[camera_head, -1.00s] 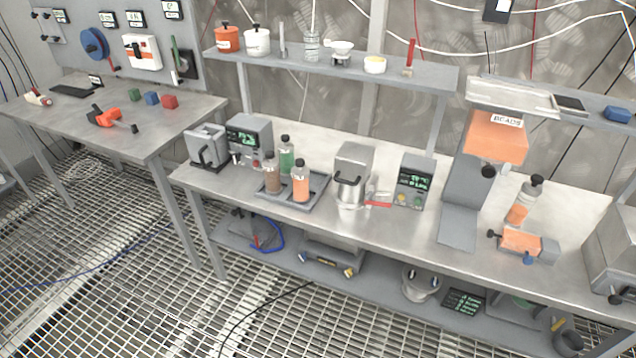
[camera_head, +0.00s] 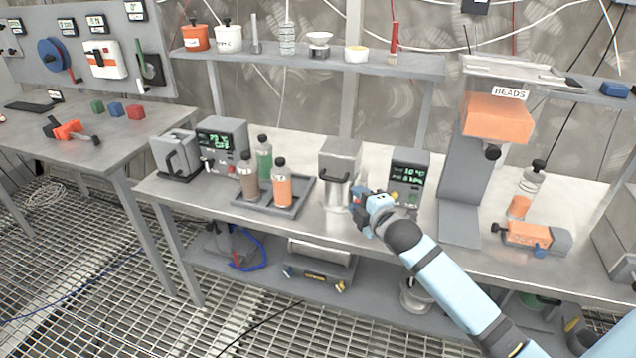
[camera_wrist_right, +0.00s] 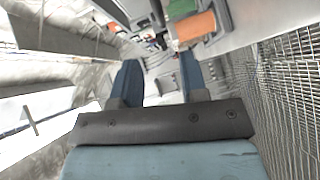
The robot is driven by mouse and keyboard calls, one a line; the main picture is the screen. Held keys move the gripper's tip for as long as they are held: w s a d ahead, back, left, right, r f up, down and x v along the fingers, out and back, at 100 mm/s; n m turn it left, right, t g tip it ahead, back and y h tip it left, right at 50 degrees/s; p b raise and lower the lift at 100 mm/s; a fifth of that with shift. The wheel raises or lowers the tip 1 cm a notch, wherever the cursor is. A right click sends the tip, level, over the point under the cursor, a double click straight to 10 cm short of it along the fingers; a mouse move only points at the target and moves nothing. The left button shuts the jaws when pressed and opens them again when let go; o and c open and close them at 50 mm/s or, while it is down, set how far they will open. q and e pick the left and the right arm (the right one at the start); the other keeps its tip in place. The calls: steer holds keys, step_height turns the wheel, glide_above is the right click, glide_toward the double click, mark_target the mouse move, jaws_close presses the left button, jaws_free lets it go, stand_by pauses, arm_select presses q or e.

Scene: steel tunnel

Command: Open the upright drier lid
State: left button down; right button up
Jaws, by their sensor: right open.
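A grey upright unit (camera_head: 340,158) with a black handle (camera_head: 334,177) on its front stands mid-bench; it looks like the drier. Its boxy grey top sits down on a round metal lower body, so the lid looks closed. My right gripper (camera_head: 361,207) is just right of and in front of this body, below the handle level. It appears apart from the handle. In the right wrist view the two blue fingers (camera_wrist_right: 160,78) are spread with nothing held between them. My left gripper is not in view.
A tray (camera_head: 303,190) with several bottles stands left of the unit. A display box (camera_head: 409,176) is right behind my gripper. An orange bead hopper (camera_head: 497,118) stands farther right. A shelf (camera_head: 300,66) runs above the bench.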

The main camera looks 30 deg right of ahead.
mark_target(335, 181)
steer(key=w, duration=0.4)
steer(key=w+f, duration=0.1)
steer(key=w, duration=0.7)
steer(key=shift+w+d+f, duration=0.2)
steer(key=shift+d+f, duration=0.15)
steer(key=shift+d, duration=0.05)
jaws_close()
